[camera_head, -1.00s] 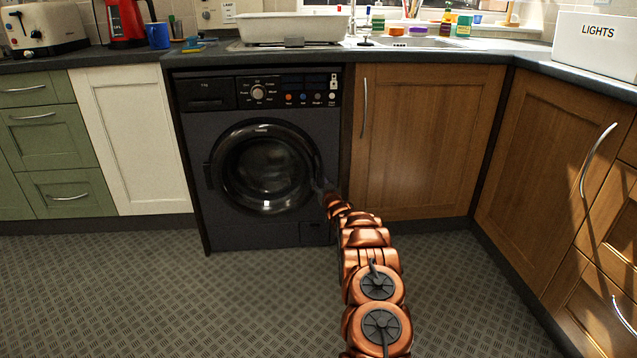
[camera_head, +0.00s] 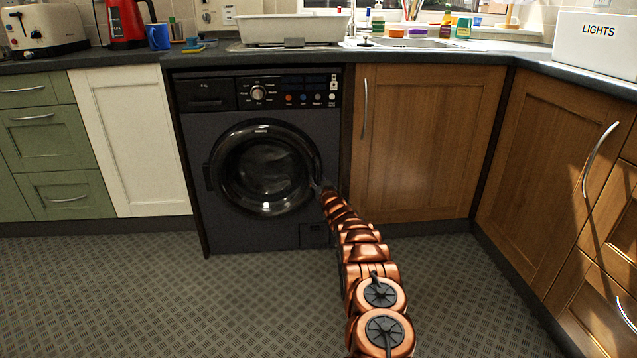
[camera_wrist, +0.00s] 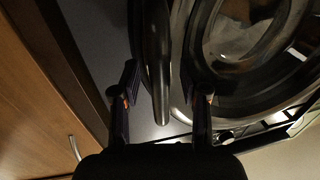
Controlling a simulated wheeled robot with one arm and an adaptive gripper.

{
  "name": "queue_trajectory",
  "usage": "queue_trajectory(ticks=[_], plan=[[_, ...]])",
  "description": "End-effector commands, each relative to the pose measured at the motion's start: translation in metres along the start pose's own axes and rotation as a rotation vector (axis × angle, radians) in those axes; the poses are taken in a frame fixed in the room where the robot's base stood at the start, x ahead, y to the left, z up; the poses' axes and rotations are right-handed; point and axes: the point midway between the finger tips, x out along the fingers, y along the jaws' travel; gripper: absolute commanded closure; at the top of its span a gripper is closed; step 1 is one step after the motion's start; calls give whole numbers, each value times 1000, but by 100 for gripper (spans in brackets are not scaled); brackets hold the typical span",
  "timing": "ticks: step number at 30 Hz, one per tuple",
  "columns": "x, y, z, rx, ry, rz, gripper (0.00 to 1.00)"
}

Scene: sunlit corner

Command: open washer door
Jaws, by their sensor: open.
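The dark grey washer (camera_head: 265,235) stands under the counter, and its round door (camera_head: 265,170) looks closed. In the wrist view, part of the door (camera_wrist: 245,60) fills the upper right, with pale glare on its glass. A dark, curved door handle (camera_wrist: 160,75) runs down the middle of that view. My gripper (camera_head: 320,187) is at the right edge of the door in the head view. In the wrist view my gripper (camera_wrist: 165,98) is open, with one finger on each side of the handle. I cannot tell whether either finger touches it.
A wooden cabinet (camera_head: 425,140) with a vertical handle is right of the washer, and more wooden units stand at the right. A white cabinet (camera_head: 135,140) is on the left. The patterned floor (camera_head: 190,310) in front is clear apart from my arm.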

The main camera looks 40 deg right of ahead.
Motion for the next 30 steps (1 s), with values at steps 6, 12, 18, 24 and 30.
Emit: queue_trajectory(ticks=[6,12,18,24,30], plan=[[0,0,0,-1,1,0,72],[0,0,-1,-1,1,0,93],[0,0,-1,-1,1,0,100],[0,0,-1,-1,2,0,100],[0,0,-1,-1,2,0,100]])
